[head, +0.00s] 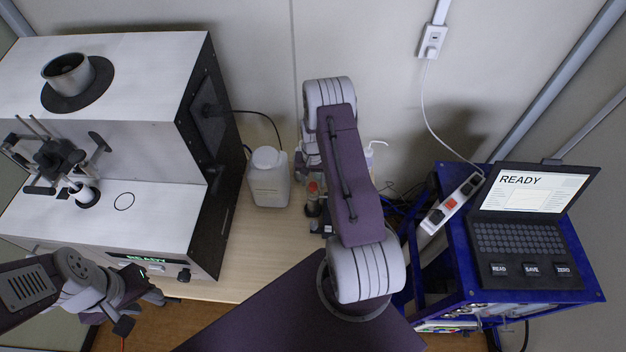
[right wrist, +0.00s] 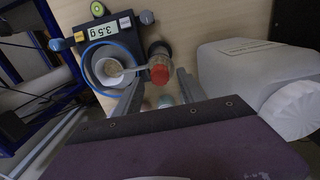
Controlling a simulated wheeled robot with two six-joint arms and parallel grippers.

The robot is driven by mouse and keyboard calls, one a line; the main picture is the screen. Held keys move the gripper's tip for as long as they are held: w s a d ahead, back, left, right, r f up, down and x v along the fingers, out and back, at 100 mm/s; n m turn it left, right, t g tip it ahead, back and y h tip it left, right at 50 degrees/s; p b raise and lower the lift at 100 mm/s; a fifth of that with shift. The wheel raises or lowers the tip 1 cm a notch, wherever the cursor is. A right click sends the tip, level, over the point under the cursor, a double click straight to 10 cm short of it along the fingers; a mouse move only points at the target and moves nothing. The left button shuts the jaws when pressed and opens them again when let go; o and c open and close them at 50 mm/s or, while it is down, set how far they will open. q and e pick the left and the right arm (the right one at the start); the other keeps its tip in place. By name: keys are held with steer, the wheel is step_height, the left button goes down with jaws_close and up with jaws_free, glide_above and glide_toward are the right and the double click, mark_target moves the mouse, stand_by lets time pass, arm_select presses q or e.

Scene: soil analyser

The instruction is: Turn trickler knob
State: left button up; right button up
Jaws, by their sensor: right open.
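The trickler (right wrist: 160,50) is a small dark and clear body with a red knob (right wrist: 160,73) and a thin spout over a cup. In the head view the trickler (head: 313,205) stands on the table just left of my right arm. My right gripper (right wrist: 158,94) is open, its two grey fingers reaching either side of the red knob without visibly closing on it. In the head view this gripper is mostly hidden behind my arm. My left gripper (head: 138,310) is at the lower left, in front of the analyser, its fingertips apart and empty.
A balance (right wrist: 108,40) reads 3.5 g and carries a white cup (right wrist: 108,68) beside the trickler. A white jug (head: 268,178) stands close by. The analyser (head: 150,225) fills the left. A laptop (head: 525,235) showing READY sits on a blue frame (head: 455,270) at right.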

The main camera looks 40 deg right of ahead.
steer(key=shift+f, duration=0.5)
steer(key=shift+s+f, duration=0.1)
steer(key=shift+f, duration=0.15)
steer(key=shift+a, duration=0.1)
steer(key=shift+c, duration=0.2)
jaws_close()
steer(key=shift+f+n+b, duration=0.3)
steer(key=shift+n+b, duration=0.45)
steer(key=shift+n, duration=0.05)
steer(key=shift+r+p, duration=0.3)
steer(key=shift+p, duration=0.05)
